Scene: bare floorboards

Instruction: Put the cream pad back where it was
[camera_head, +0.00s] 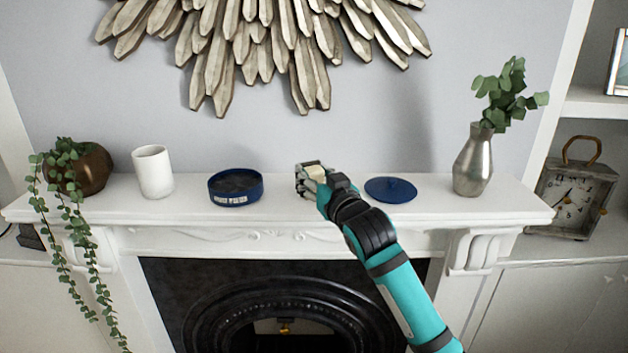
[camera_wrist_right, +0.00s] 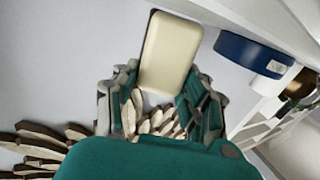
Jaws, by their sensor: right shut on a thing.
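The cream pad (camera_wrist_right: 169,52) is a small rounded block, held between the fingers of my right gripper (camera_head: 312,180). In the head view the cream pad (camera_head: 316,172) shows only in part, above the mantel between the blue tin and the blue lid. The open round blue tin (camera_head: 235,200) with a dark inside and a white label stands to its left; it also shows in the wrist view (camera_wrist_right: 252,54). The flat blue lid (camera_head: 390,189) lies on the mantel to the right of the gripper. My left gripper is not in view.
The white mantel shelf (camera_head: 290,212) also bears a white cup (camera_head: 153,172), a brown pot with a trailing plant (camera_head: 88,168) at left, and a silver vase (camera_head: 473,165) with leaves at right. A wooden sunburst ornament (camera_head: 270,40) hangs above.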

